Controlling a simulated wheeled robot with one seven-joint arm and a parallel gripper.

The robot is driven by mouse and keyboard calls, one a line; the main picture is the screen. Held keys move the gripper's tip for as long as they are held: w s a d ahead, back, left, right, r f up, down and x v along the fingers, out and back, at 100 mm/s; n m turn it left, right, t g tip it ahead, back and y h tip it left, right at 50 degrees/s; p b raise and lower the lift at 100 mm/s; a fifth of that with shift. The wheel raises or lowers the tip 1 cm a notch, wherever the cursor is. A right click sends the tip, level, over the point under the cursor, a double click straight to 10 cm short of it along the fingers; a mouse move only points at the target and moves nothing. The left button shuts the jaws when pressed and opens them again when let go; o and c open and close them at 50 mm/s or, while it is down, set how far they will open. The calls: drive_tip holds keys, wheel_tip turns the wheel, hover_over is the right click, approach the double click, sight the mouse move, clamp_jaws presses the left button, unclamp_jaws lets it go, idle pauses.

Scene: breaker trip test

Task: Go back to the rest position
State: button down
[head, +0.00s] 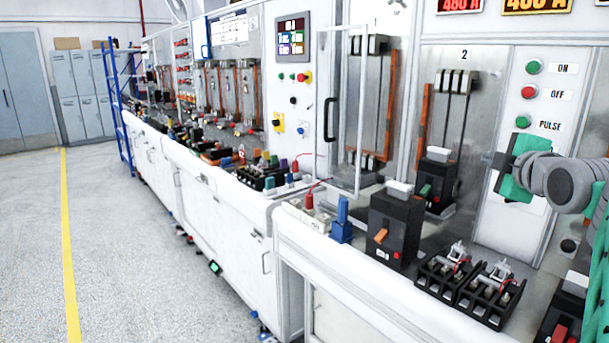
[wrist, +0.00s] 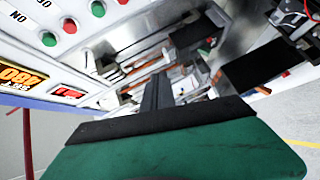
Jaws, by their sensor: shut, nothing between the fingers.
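My gripper (head: 497,161) is at the right of the head view, in front of the button panel (head: 510,215) and below its buttons. It has a green body and dark fingers, which are closed together with nothing between them. In the wrist view the closed fingers (wrist: 156,92) point away over the green palm (wrist: 175,150). My grey arm reaches in from the right edge. The panel carries a green ON button (head: 533,67), a red OFF button (head: 529,91) and a green PULSE button (head: 522,122).
Below on the bench stand a black breaker (head: 394,228) with an orange lever and two black terminal blocks (head: 468,285). An open clear door (head: 342,110) juts out left of bay 2.

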drive_tip(key=s+a+f+m+g+y+p, duration=0.1)
drive_tip(key=s+a+f+m+g+p, duration=0.2)
drive_tip(key=a+f, duration=0.6)
drive_tip(key=s+a+f+m+g+y+p, duration=0.1)
drive_tip(key=s+a+f+m+g, duration=0.3)
drive_tip(key=a+f, duration=0.45)
drive_tip(key=s+a+f+m+g+p, duration=0.1)
drive_tip(key=s+a+f+m+g, duration=0.2)
drive_tip(key=s+f, duration=0.4)
drive_tip(key=s+a+f+m+g+p, duration=0.1)
drive_tip(key=s+a+f+m+g, duration=0.1)
drive_tip(key=s+f, duration=0.5)
drive_tip(key=s+a+m, duration=0.1)
drive_tip(key=a, duration=0.1)
drive_tip(key=shift+s+a+f+m+g, duration=0.25)
drive_tip(key=shift+s+a+m+g, duration=0.05)
drive_tip(key=shift+s+m+g, duration=0.1)
